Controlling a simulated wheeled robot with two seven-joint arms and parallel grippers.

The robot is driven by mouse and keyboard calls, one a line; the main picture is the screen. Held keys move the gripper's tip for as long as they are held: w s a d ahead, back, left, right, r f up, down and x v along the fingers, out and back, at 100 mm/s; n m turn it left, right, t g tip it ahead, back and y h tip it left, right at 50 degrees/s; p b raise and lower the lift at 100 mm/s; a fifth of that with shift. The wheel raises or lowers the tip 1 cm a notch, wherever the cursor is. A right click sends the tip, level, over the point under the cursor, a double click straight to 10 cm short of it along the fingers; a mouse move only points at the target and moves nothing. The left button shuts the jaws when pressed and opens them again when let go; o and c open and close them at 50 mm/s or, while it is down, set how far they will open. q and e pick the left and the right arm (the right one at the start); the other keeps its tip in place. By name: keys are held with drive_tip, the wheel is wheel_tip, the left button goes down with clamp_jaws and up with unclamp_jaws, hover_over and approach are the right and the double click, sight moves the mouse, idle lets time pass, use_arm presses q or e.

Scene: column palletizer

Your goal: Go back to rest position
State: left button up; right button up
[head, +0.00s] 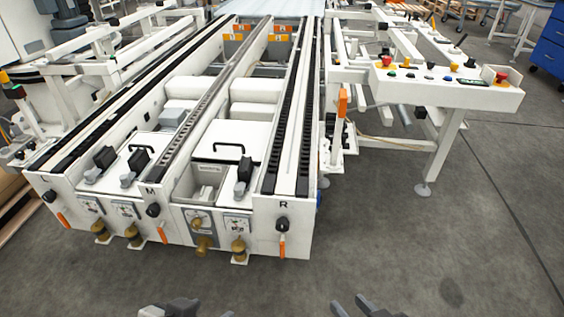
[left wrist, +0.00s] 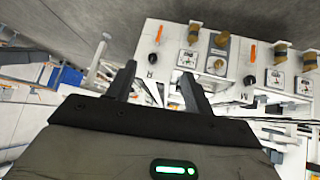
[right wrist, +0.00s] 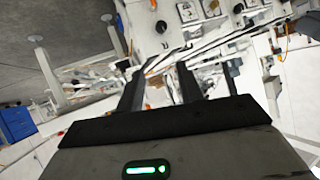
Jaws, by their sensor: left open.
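My left gripper (head: 183,308) shows only partly at the bottom edge of the head view, left of centre. In the left wrist view its two dark fingers (left wrist: 157,75) stand apart with nothing between them. My right gripper (head: 352,303) shows at the bottom edge, right of centre. In the right wrist view its fingers (right wrist: 159,75) are also apart and empty. Both grippers are in front of the white column palletizer (head: 255,225) and apart from it. The rest of both arms is out of the head view.
The palletizer's front has orange levers (head: 282,246), black knobs (head: 283,224) and brass fittings (head: 202,245). A control panel (head: 445,85) with coloured buttons stands at the right on a white leg. A blue cabinet (head: 550,45) is far right. Grey floor (head: 420,250) is clear in front and right.

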use_arm(q)
drive_tip(key=w+d+f+t+h+b, duration=0.25)
drive_tip(key=d+f+b, duration=0.25)
drive_tip(key=f+b, duration=0.3)
use_arm(e)
wheel_tip(320, 180, down, 7)
drive_tip(key=a+y, duration=0.1)
drive_tip(key=a, duration=0.1)
use_arm(q)
drive_tip(key=s+a+r+y+p, duration=0.1)
drive_tip(key=a+r+p, duration=0.1)
drive_tip(key=r+p, duration=0.5)
drive_tip(key=s+a+r+y+p, duration=0.1)
drive_tip(key=a+r+p, duration=0.2)
drive_tip(key=r+p, duration=0.4)
drive_tip(key=p, duration=0.7)
drive_tip(key=shift+r+n, duration=0.25)
drive_tip(key=shift+n, duration=0.15)
use_arm(e)
drive_tip(key=d+r+h, duration=0.1)
drive_tip(key=d+r, duration=0.1)
drive_tip(key=r, duration=0.5)
drive_tip(key=s+d+r+h, duration=0.1)
drive_tip(key=d+r, duration=0.1)
drive_tip(key=r, duration=0.5)
drive_tip(key=shift+s+d+g, duration=0.25)
drive_tip(key=shift+d+g, duration=0.05)
